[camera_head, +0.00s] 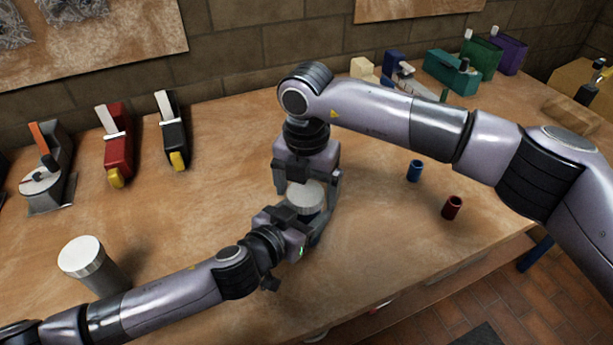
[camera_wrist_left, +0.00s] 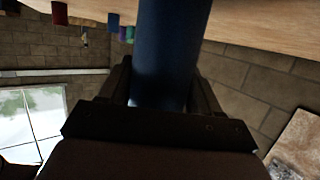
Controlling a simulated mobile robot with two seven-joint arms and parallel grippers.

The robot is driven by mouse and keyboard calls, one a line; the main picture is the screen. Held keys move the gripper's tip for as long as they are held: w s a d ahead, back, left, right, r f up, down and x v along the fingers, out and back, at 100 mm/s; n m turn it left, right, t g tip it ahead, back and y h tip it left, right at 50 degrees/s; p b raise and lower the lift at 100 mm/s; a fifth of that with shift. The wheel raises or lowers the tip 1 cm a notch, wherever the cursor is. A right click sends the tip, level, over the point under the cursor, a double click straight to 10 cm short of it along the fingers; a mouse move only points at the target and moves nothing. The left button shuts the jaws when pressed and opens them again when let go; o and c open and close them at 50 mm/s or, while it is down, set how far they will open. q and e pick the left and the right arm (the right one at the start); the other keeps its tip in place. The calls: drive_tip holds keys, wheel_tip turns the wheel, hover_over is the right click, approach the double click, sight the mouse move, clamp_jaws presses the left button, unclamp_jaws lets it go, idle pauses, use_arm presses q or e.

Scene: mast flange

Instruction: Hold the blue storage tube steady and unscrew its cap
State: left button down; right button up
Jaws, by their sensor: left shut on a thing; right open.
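The blue storage tube (camera_wrist_left: 172,42) stands between the fingers of my left gripper (camera_wrist_left: 163,88), which is shut on its body. In the head view my left gripper (camera_head: 303,226) reaches in from the lower left, and most of the tube's body is hidden there. Its pale grey round cap (camera_head: 306,196) shows on top. My right gripper (camera_head: 308,188) points down over the cap, open, with a finger on either side of it. I cannot tell whether the fingers touch the cap.
A grey canister with a pale lid (camera_head: 82,257) stands at the left. Small blue (camera_head: 414,171) and dark red (camera_head: 452,207) cylinders stand to the right, under my right arm. Red (camera_head: 117,146) and black (camera_head: 172,131) tools stand at the back left. The wooden bench between is mostly clear.

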drive_tip(key=c, duration=1.1)
drive_tip(key=n, duration=0.7)
drive_tip(key=shift+d, duration=0.1)
drive_tip(key=o, duration=1.2)
